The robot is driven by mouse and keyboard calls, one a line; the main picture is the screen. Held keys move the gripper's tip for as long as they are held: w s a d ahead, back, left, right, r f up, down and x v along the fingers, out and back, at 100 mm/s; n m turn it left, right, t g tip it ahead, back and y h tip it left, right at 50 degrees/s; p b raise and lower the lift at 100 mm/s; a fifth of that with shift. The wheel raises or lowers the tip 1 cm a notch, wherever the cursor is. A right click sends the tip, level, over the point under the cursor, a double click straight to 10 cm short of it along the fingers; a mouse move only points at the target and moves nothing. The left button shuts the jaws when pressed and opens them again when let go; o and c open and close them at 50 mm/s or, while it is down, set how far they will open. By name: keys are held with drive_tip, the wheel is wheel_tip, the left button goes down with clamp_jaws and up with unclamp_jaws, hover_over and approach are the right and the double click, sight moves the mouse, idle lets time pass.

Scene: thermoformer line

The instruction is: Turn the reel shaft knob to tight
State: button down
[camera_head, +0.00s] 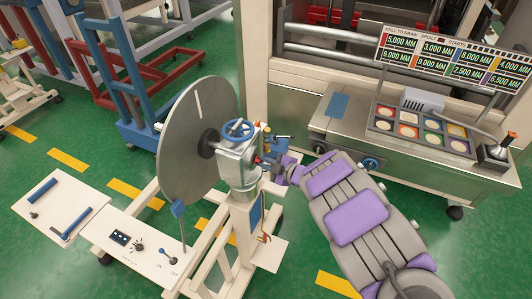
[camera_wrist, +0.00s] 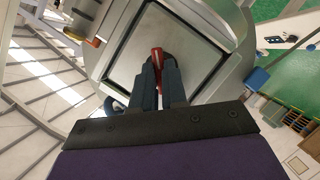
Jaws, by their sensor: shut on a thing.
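The reel shaft knob is a small red piece (camera_wrist: 157,55) on the grey metal housing (camera_wrist: 125,62), seen in the wrist view. My gripper (camera_wrist: 159,68) has its two dark fingers closed on the red knob from either side. In the head view my gripper (camera_head: 270,163) reaches the right side of the shaft housing (camera_head: 235,165), and a bit of red shows at its tip. The large grey reel disc (camera_head: 186,150) stands upright left of the housing. Most of the knob is hidden by the fingers, and its setting cannot be read.
A blue handwheel (camera_head: 239,129) tops the housing. An orange-tipped lever (camera_head: 285,137) sticks out close above my gripper. White panels (camera_head: 150,248) with small controls lie at lower left. A machine bench (camera_head: 345,150) with coloured trays stands at right. Green floor is open at lower right.

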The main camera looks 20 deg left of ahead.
drive_tip(key=m+g+p, duration=0.1)
drive_tip(key=m+p, duration=0.1)
drive_tip(key=m+g+p, duration=0.1)
drive_tip(key=m+p, duration=0.1)
drive_tip(key=p, duration=0.1)
drive_tip(key=m+g+p, duration=0.1)
drive_tip(key=g+p, duration=0.1)
drive_tip(key=p, duration=0.1)
drive_tip(key=shift+w+r+m, duration=0.15)
drive_tip(key=shift+w+m, duration=0.2)
drive_tip(key=shift+m, duration=0.05)
drive_tip(key=shift+w+r+p, duration=0.1)
drive_tip(key=shift+p, duration=0.2)
drive_tip(key=c, duration=1.2)
unclamp_jaws()
drive_tip(key=shift+o, duration=0.2)
drive_tip(key=shift+a, duration=0.1)
drive_tip(key=shift+a, duration=0.1)
drive_tip(key=b+v, duration=0.3)
drive_tip(key=v, duration=1.4)
drive_tip(key=shift+w+r, duration=0.15)
